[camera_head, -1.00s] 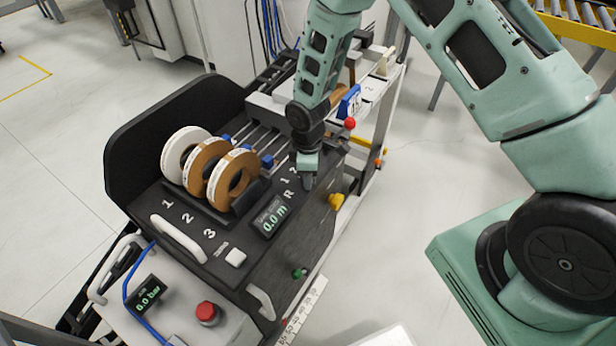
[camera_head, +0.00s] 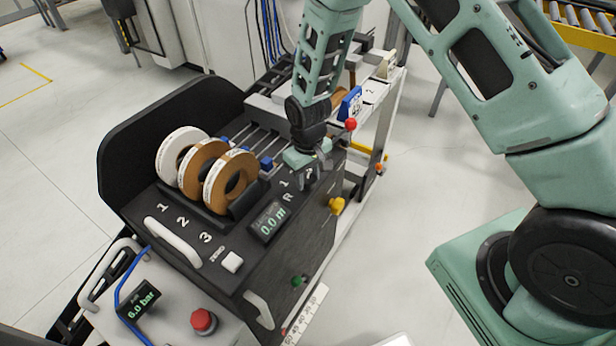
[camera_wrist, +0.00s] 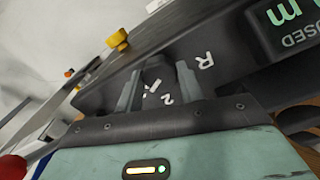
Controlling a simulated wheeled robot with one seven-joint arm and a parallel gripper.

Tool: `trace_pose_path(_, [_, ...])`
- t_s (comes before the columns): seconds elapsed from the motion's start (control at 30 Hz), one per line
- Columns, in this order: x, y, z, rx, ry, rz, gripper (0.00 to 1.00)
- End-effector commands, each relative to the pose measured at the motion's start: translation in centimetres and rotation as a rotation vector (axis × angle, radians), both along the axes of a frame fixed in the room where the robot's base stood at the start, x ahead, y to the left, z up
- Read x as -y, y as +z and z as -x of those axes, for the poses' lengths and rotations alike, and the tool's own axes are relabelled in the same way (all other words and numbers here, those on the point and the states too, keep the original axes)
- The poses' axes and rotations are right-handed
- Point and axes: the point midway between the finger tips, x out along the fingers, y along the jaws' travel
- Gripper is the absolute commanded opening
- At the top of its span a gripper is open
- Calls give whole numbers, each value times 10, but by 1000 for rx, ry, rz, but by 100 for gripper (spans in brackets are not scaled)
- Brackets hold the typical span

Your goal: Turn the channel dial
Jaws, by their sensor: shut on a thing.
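The channel dial (camera_wrist: 154,72) is a small dark knob on the sloping black panel, with white marks around it, an R beside it and a 2 near it in the wrist view. My gripper (camera_wrist: 158,80) has one finger on either side of the dial and is shut on it. In the head view my gripper (camera_head: 308,178) reaches down to the right part of the panel, just above the R mark. The fingers hide most of the dial there.
Several tape rolls, one white (camera_head: 177,155) and brown ones, stand left of my gripper. A lit display (camera_head: 270,222) sits in front of it. A yellow knob (camera_head: 337,205) and a red knob (camera_head: 350,125) stick out at the right. A red stop button (camera_head: 203,321) is in front.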

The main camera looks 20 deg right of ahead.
Motion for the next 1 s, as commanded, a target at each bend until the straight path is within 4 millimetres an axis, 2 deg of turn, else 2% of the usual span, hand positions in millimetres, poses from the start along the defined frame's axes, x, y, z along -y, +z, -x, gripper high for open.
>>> trace_pose_path(0.3, [0,1,-1,1,-83,0,15])
trace_pose_path(0.73, [0,1,-1,1,-92,0,15])
trace_pose_path(0.77, [0,1,-1,1,-92,0,40])
trace_pose_path(0.83, [0,1,-1,1,-91,0,59])
trace_pose_path(1.0, [0,0,0,1,-90,0,59])
